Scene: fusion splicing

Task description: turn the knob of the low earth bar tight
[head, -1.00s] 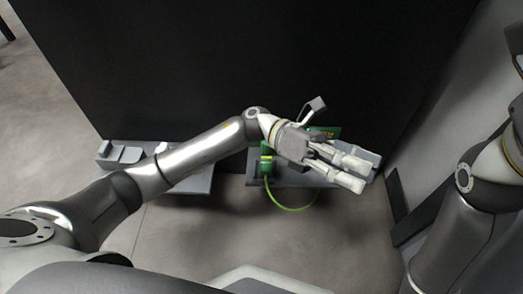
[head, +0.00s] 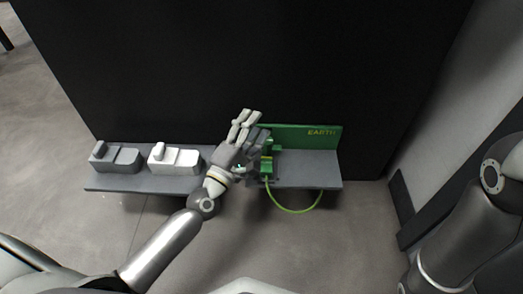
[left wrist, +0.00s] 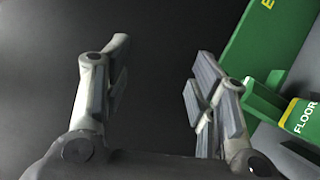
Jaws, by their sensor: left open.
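A green panel lettered EARTH (head: 308,136) stands upright along the back of the grey shelf (head: 310,177). A green block with a yellow band (head: 266,167) stands in front of its left part, with a green cable (head: 290,211) looping from it. The block's label reads FLOOR in the left wrist view (left wrist: 298,117), at the right edge, beside the green panel (left wrist: 262,45). No knob can be made out clearly. My left gripper (head: 245,120) is open and empty, just left of the block, fingers toward the dark wall. Its fingers (left wrist: 160,80) are spread apart over dark background. My right gripper is out of view.
A grey block (head: 118,160) and a white block (head: 175,160) sit on the shelf's left part. The dark wall (head: 250,60) rises directly behind. The shelf right of the green block is clear. A light grey side wall (head: 440,120) stands at the right.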

